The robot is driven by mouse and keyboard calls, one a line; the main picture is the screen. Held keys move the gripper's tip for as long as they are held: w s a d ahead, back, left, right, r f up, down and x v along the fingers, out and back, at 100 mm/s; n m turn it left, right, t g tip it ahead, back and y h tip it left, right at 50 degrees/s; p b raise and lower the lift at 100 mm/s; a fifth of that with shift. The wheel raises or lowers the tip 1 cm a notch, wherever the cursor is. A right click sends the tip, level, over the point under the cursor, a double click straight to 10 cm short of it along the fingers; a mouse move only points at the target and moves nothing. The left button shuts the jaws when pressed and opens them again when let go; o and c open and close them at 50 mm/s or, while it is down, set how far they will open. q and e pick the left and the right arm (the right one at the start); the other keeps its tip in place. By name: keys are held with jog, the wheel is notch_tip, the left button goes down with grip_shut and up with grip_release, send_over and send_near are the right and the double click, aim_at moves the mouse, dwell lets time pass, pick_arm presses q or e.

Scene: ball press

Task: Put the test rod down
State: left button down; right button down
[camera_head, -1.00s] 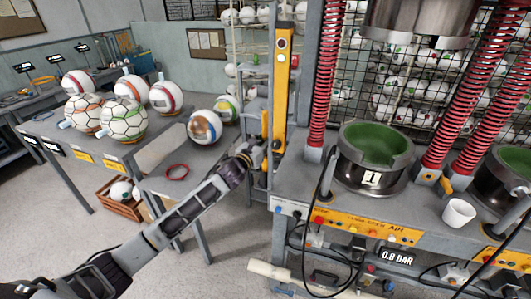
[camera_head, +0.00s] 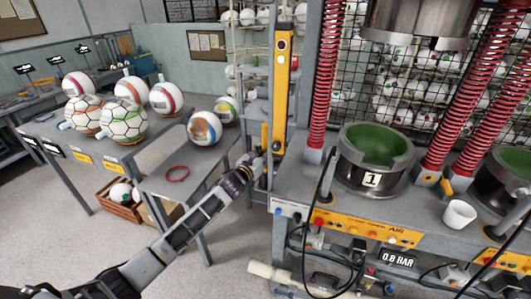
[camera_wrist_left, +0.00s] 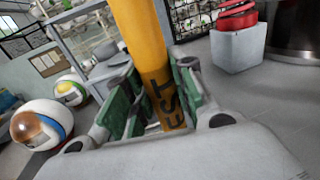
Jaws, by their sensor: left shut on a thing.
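The yellow test rod (camera_head: 282,85) stands upright beside the left end of the press bench in the head view. In the left wrist view the rod (camera_wrist_left: 141,40), with dark lettering on it, runs between the two green-padded fingers. My left gripper (camera_wrist_left: 155,105) is shut on the rod low on its length; the gripper (camera_head: 262,160) also shows in the head view. The rod's lower end is hidden behind the gripper and bench, so I cannot tell whether it rests on anything. My right gripper is out of view.
The press bench has a green-lined mould (camera_head: 376,145) marked 1 and a white cup (camera_head: 459,214). A grey post with a red spring (camera_head: 325,70) stands close right of the rod.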

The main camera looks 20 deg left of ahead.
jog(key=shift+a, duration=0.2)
pick_arm(q)
jog(key=shift+f, duration=0.25)
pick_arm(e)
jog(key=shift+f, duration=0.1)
pick_arm(q)
jog(key=c, duration=1.3)
grip_release()
jog(key=shift+o, duration=0.6)
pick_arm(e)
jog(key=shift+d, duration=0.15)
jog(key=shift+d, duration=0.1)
pick_arm(q)
jog(key=shift+r, duration=0.15)
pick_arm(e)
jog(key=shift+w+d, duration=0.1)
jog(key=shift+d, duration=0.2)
